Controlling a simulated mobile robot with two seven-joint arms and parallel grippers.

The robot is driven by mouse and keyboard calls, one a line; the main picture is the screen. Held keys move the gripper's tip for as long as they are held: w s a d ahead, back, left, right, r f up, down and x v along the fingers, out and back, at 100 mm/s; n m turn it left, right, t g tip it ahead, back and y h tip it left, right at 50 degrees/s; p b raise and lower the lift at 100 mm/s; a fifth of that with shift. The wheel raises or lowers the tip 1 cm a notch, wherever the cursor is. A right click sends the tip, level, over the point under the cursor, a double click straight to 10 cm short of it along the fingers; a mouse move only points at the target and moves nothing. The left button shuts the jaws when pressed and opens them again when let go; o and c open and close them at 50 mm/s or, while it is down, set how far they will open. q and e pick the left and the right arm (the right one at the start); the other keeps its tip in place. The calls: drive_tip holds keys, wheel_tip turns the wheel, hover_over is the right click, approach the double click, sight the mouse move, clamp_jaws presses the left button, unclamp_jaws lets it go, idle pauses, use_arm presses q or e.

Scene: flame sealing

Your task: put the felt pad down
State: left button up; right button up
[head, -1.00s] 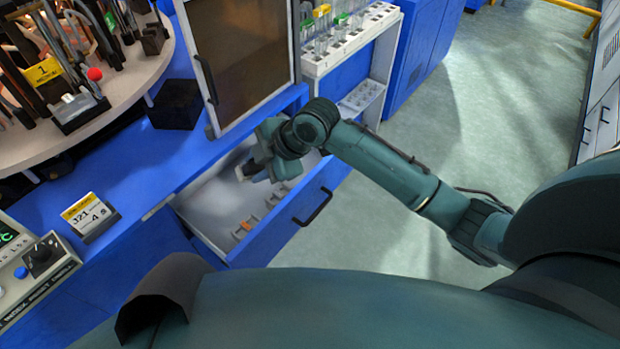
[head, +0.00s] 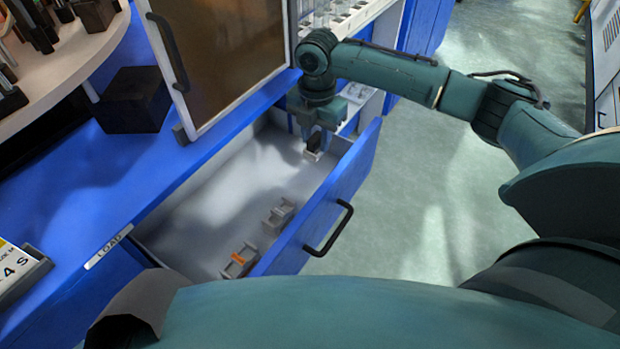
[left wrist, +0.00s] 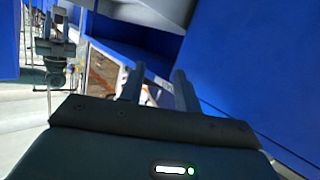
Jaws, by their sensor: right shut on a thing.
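My right gripper (head: 318,140) points down into the far right end of the open drawer (head: 185,215). It is shut on a small dark piece, probably the felt pad (head: 316,143). A pale edge shows just below the dark piece. I cannot tell whether that is a holder or whether the pad touches it. A grey holder (head: 278,214) and a holder with an orange mark (head: 240,262) sit nearer on the drawer floor. My left gripper (left wrist: 158,88) shows in the left wrist view with its two fingers apart and nothing visible between them.
The drawer's blue front with a black handle (head: 328,228) stands along the right side. A cabinet door (head: 225,50) rises behind the drawer. A black box (head: 134,100) is on the blue counter (head: 75,185). The drawer's left floor is clear.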

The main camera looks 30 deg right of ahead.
drive_tip(key=shift+s, duration=0.1)
wheel_tip(320, 180, down, 10)
drive_tip(key=shift+r+b, duration=0.2)
drive_tip(key=shift+b, duration=0.2)
idle(0.3)
drive_tip(key=o, duration=0.9)
